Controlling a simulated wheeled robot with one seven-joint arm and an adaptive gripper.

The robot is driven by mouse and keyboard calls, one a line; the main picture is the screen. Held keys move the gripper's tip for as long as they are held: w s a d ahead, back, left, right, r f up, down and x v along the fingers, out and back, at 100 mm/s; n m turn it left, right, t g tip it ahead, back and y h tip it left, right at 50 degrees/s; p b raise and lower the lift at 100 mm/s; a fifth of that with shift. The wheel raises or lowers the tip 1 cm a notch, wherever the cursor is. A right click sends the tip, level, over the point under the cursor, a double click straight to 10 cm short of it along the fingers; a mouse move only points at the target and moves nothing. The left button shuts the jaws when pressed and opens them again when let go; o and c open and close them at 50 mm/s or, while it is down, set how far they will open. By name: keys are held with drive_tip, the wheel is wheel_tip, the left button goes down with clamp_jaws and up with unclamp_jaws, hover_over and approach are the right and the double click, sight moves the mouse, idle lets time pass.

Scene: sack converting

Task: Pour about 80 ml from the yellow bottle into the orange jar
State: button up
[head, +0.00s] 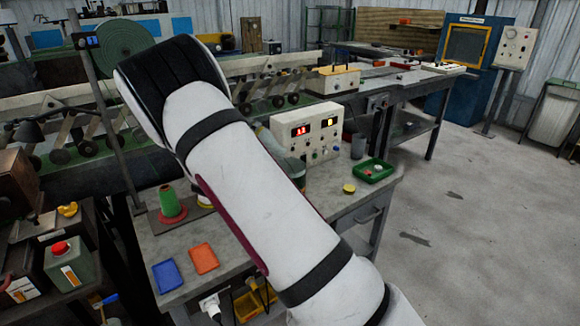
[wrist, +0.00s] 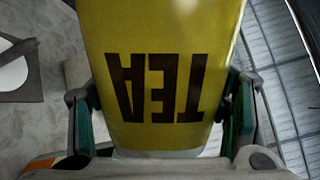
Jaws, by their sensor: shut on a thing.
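The yellow bottle (wrist: 160,45) fills the middle of the wrist view, with the dark letters TEA upside down in the picture. My gripper (wrist: 160,125) is shut on it, one finger at each side. In the head view my white arm covers the middle of the bench, and I cannot make out the bottle or the fingers there. I cannot identify the orange jar in either view. A small orange patch shows at the lower left of the wrist view, but I cannot tell what it is.
The grey bench (head: 325,215) holds a control box (head: 306,133), a green tray (head: 388,173), a yellow disc (head: 349,188), an orange tray (head: 203,258), a blue tray (head: 167,276) and a green and red cone (head: 171,207). Open floor (head: 470,220) lies to the right.

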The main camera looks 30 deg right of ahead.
drive_tip(key=f+n, duration=0.2)
drive_tip(key=w+a+f+n, duration=0.1)
drive_tip(key=shift+f+b, duration=0.3)
drive_tip(key=shift+b, duration=0.05)
drive_tip(key=shift+w+f+n, duration=0.1)
drive_tip(key=shift+f+n, duration=0.3)
drive_tip(key=shift+n, duration=0.2)
drive_tip(key=shift+r, duration=0.55)
drive_tip(key=shift+r+n+p, duration=0.65)
drive_tip(key=shift+r+n, duration=0.15)
drive_tip(key=shift+r, duration=0.1)
drive_tip(key=shift+r, duration=0.1)
